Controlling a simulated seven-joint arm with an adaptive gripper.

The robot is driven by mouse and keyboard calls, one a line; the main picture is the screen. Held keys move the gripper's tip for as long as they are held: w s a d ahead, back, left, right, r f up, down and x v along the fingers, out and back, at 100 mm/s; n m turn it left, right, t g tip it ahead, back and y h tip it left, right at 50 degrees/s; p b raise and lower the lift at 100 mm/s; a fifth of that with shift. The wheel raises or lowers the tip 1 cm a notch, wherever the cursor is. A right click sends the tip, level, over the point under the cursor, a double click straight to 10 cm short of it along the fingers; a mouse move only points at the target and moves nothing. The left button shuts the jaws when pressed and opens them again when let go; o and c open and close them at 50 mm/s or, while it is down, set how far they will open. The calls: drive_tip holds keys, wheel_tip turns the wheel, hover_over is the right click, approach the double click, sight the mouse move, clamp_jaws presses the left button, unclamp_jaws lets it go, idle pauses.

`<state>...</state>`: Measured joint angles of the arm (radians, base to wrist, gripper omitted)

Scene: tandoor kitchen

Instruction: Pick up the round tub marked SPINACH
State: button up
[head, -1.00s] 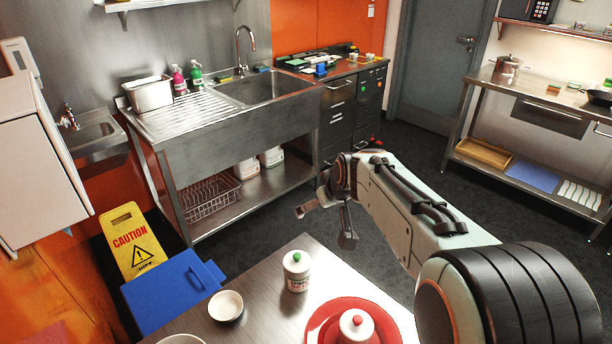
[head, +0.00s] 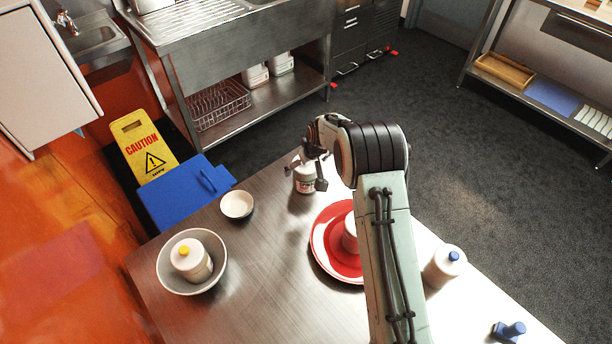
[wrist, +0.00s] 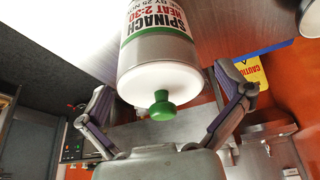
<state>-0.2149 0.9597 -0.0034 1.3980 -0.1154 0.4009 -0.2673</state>
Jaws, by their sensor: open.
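The round SPINACH tub (head: 305,185) is white with a green band and stands upright near the table's far edge in the head view. In the wrist view the tub (wrist: 162,60) appears upside down, with its SPINACH label, white lid and green knob (wrist: 161,106) clear. My gripper (head: 307,174) is at the tub from above and partly hides it in the head view. Its fingers are open and spread on either side of the tub in the wrist view. I cannot tell whether either finger touches it.
A red plate (head: 322,244) with another tub, partly hidden by my arm, lies close by. A grey bowl (head: 217,274) holds a yellow-knobbed tub (head: 191,260). A small white bowl (head: 237,205), a blue-knobbed tub (head: 441,268) and a blue object (head: 508,331) also stand on the table.

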drive_tip(key=shift+c, duration=0.3)
drive_tip(key=c, duration=1.1)
drive_tip(key=shift+r, duration=0.15)
drive_tip(key=shift+c, duration=0.2)
